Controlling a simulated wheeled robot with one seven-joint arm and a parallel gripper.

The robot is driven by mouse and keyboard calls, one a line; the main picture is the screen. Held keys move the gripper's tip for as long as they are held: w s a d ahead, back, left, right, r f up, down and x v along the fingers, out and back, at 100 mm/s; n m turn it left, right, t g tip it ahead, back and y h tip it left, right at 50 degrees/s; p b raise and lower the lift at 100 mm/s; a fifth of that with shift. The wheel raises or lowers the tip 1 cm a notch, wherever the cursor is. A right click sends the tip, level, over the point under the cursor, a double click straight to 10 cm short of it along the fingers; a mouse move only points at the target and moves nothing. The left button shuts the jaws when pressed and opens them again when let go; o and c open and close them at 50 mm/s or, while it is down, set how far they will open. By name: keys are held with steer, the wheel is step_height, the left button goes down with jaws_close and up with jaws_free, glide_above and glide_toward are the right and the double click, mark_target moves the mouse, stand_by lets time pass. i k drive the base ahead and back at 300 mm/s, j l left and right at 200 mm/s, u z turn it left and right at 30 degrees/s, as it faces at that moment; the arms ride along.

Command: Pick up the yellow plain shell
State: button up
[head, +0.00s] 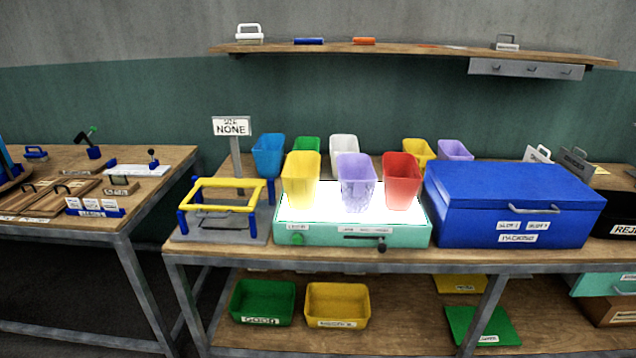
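A yellow shell (300,183), shaped like a tapered cup, stands upright on the glowing top of the light box (350,234), at its left side. Its visible face looks plain. A purple shell (357,184) with a mottled, crack-like pattern stands to its right, and a red shell (402,182) stands further right. My gripper is not in the head view.
Behind the light box stand blue (268,155), green (306,148), white (344,148) and purple (456,150) shells. A yellow-barred frame (228,190) with a "NONE" sign (231,127) stands left. A closed blue case (512,205) stands right. A shelf (400,52) runs above.

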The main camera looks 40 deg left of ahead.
mark_target(302, 182)
steer(key=u, duration=1.65)
steer(key=i+j+z, duration=0.4)
steer(key=j, duration=0.25)
steer(key=i+j+z, duration=0.4)
steer(key=j, duration=0.45)
steer(key=i+j+z, duration=0.2)
steer(key=j, duration=0.25)
steer(key=i+j+z, duration=0.2)
steer(key=j, duration=0.25)
steer(key=j+z, duration=0.2)
steer(key=j, duration=0.25)
steer(key=i+j+z, duration=0.2)
steer(key=j, duration=0.3)
steer(key=k, duration=0.1)
